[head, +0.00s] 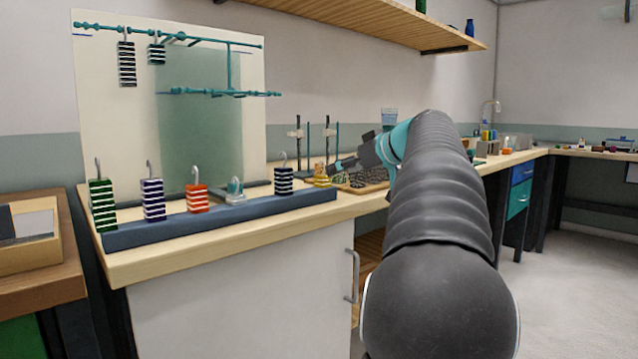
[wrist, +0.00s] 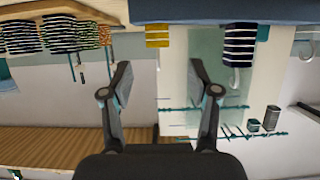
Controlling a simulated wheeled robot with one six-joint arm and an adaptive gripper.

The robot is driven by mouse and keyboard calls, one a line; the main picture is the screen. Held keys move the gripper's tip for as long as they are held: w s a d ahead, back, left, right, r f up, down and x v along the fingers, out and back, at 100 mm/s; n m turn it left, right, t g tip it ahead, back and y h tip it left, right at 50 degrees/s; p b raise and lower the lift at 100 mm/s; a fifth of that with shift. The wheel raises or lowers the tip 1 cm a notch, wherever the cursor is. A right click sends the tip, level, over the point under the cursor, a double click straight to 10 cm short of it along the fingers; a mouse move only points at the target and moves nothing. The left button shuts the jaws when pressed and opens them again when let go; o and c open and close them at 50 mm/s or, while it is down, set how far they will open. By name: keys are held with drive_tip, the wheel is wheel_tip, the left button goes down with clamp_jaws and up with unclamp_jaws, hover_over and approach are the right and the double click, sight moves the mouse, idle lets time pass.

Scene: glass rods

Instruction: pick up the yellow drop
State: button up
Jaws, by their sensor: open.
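The yellow drop (head: 321,175) is a small banded yellow piece at the right end of the dark blue rack, beside the navy striped drop. In the wrist view, which looks upside down, the yellow drop (wrist: 158,36) is near the top centre, beyond the gap between my fingers. My gripper (head: 340,165) is just right of it in the head view and partly covers that area. In the wrist view my gripper (wrist: 160,77) is open, with nothing between its fingers. I cannot tell the exact distance to the drop.
The dark blue rack (head: 220,222) carries several other hooked drops, among them a navy striped one (head: 283,181) and an orange one (head: 197,197). A pale board (head: 115,130) with teal rods stands behind. A tray of dark pieces (head: 365,181) and stands are to the right. A wooden shelf (head: 370,25) hangs above.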

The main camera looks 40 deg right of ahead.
sight(320, 178)
drive_tip(key=x, duration=0.9)
drive_tip(key=shift+w+d+f, duration=0.1)
drive_tip(key=shift+w+f, duration=0.05)
drive_tip(key=shift+w, duration=0.05)
clamp_jaws()
